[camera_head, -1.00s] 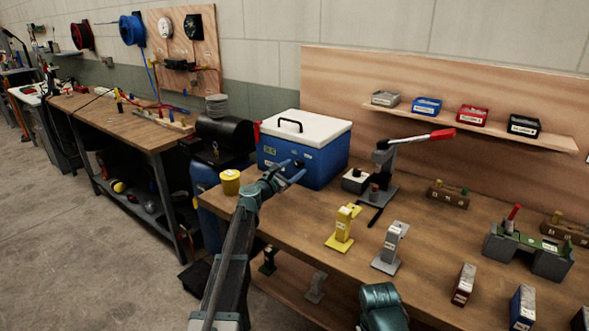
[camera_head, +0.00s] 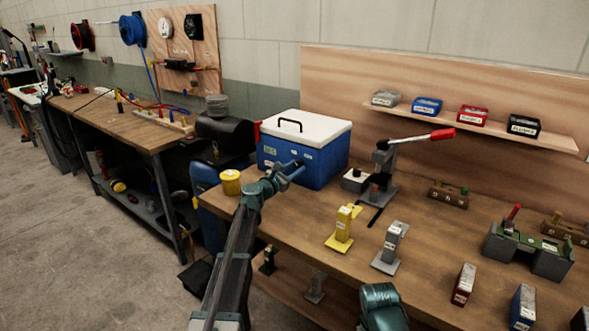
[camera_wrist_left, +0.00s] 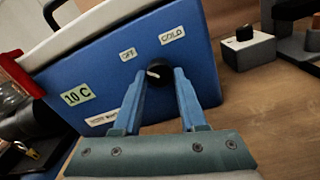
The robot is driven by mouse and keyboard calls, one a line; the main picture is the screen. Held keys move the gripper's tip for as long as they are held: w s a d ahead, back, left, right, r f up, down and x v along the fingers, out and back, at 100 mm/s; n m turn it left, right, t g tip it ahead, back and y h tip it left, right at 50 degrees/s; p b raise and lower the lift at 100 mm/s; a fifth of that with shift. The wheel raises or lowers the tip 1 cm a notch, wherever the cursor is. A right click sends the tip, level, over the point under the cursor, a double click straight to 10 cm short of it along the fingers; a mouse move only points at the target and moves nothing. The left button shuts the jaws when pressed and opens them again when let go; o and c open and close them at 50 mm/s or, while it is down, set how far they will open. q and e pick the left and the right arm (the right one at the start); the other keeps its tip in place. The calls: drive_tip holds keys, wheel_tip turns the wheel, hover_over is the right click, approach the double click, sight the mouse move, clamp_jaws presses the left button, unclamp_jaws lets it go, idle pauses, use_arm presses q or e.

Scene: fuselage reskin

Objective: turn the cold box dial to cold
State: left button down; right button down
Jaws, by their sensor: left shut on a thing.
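The cold box (camera_head: 318,163) is blue with a white lid and stands on the wooden bench. Its black dial (camera_wrist_left: 159,72) is on the side face, with an OFF label (camera_wrist_left: 128,54) to its upper left and a COLD label (camera_wrist_left: 172,34) above it. A short pale mark shows on the dial's left part, on the OFF side. My left gripper (camera_head: 296,169) is at that face, and in the left wrist view its blue fingers (camera_wrist_left: 160,78) are shut on the dial from either side. The fingertips partly cover the dial. My right gripper's fingers are not visible.
A 10 C label (camera_wrist_left: 77,96) is on the same face. A yellow tin (camera_head: 230,182) stands left of the box. A press with a red handle (camera_head: 382,165), a yellow stand (camera_head: 341,229) and a grey stand (camera_head: 391,246) are to the right. Bare bench lies in front of the box.

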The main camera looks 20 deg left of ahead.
use_arm(q)
drive_tip(key=shift+m, duration=0.4)
drive_tip(key=m, duration=0.3)
drive_tip(key=shift+m, duration=0.4)
drive_tip(key=m, duration=0.4)
drive_tip(key=shift+m, duration=0.3)
drive_tip(key=m, duration=0.4)
drive_tip(key=shift+m+b, duration=0.3)
drive_tip(key=shift+m+h, duration=0.3)
drive_tip(key=shift+m, duration=1.9)
drive_tip(key=shift+c, duration=2.3)
unclamp_jaws()
drive_tip(key=shift+s+a, duration=0.1)
